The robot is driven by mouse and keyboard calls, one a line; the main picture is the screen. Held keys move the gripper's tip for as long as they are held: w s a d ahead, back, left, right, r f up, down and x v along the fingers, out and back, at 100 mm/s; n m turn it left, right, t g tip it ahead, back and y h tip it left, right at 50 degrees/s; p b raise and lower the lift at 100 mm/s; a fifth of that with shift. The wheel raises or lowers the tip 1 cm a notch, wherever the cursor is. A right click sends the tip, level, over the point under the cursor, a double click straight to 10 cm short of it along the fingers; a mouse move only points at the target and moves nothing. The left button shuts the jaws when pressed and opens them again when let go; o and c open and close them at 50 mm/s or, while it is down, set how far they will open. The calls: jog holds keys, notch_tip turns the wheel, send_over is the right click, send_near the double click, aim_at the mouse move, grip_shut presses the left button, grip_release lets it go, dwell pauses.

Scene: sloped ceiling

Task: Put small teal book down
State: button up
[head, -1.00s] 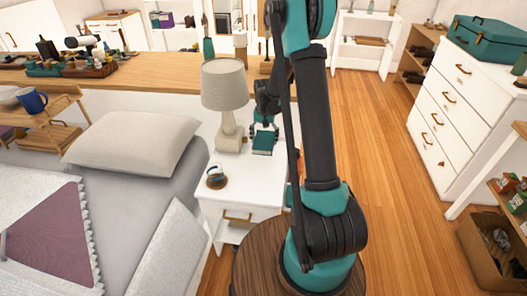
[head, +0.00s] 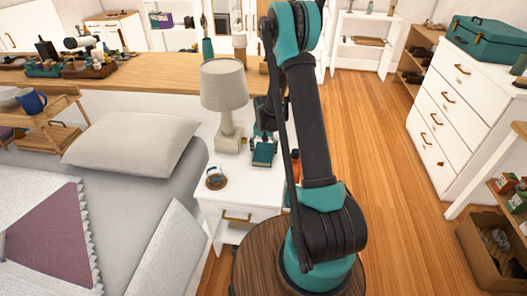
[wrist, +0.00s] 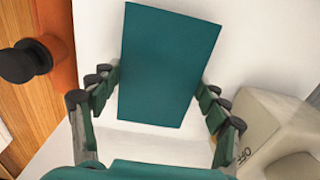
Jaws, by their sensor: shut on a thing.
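The small teal book (head: 263,154) is in my gripper (head: 264,134), over the back right of the white nightstand (head: 247,196). In the wrist view the book (wrist: 167,62) lies between the two fingers of my gripper (wrist: 158,100), which press on its left and right edges. The white nightstand top (wrist: 250,45) is behind it. I cannot tell whether the book touches the nightstand top.
A lamp (head: 226,105) stands just left of the book; its beige base also shows in the wrist view (wrist: 272,125). The bed with a pillow (head: 135,143) lies left.

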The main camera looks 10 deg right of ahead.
aim_at(264, 152)
jog(key=o, duration=1.3)
notch_tip(264, 152, up, 12)
jog(key=s+d+r+n+t, duration=0.1)
jog(key=s+r, duration=0.3)
jog(key=s, duration=0.4)
jog(key=s+d+r+n+t, duration=0.1)
jog(key=s+d+r, duration=0.15)
jog(key=s, duration=0.95)
jog(key=s+f+n+t, duration=0.1)
jog(key=s, duration=0.4)
jog(key=s+t, duration=0.1)
jog(key=s, duration=0.4)
jog(key=shift+s+d+f+n, duration=0.2)
jog(key=shift+n, duration=0.1)
